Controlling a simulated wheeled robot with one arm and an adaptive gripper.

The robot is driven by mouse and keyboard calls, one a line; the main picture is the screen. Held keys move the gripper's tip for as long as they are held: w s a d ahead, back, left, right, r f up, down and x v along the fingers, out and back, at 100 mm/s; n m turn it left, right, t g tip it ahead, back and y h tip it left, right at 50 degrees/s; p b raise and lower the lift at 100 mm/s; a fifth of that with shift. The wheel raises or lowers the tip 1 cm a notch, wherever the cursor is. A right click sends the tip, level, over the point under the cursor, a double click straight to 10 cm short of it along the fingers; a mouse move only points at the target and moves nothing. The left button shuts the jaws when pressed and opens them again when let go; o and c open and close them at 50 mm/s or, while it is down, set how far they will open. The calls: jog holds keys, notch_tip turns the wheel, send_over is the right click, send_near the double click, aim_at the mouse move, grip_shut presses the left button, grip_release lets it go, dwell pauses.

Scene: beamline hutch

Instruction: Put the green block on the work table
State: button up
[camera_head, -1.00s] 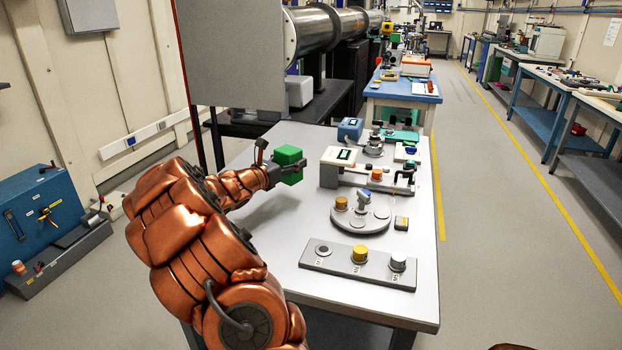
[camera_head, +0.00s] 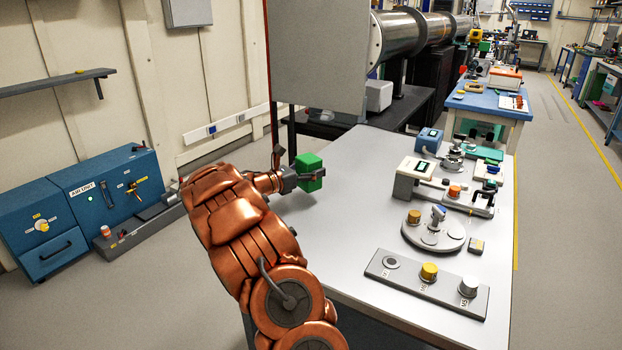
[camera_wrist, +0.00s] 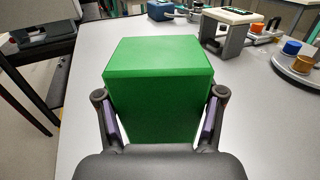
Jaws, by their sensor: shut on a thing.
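The green block (camera_head: 309,172) is held between the two fingers of my gripper (camera_head: 300,176). In the wrist view the block (camera_wrist: 158,85) fills the middle, with a finger pressed on each side of it. My gripper (camera_wrist: 160,118) is shut on it. The white-topped work table (camera_head: 345,225) lies below and to the right of the block; it also shows in the wrist view (camera_wrist: 95,75). The block appears over the table's left part. I cannot tell the exact gap between the block and the tabletop.
On the table's right half stand a plate with knobs (camera_head: 428,283), a round disc stand (camera_head: 434,232), a grey instrument (camera_head: 418,178) and a blue box (camera_head: 428,139). The table's left and middle are bare. A large grey panel (camera_head: 318,55) rises behind the block.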

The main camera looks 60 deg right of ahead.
jog(key=shift+f, duration=1.7)
jog(key=shift+f, duration=0.15)
jog(key=o, duration=1.4)
jog(key=shift+a, duration=0.1)
jog(key=v, duration=1.2)
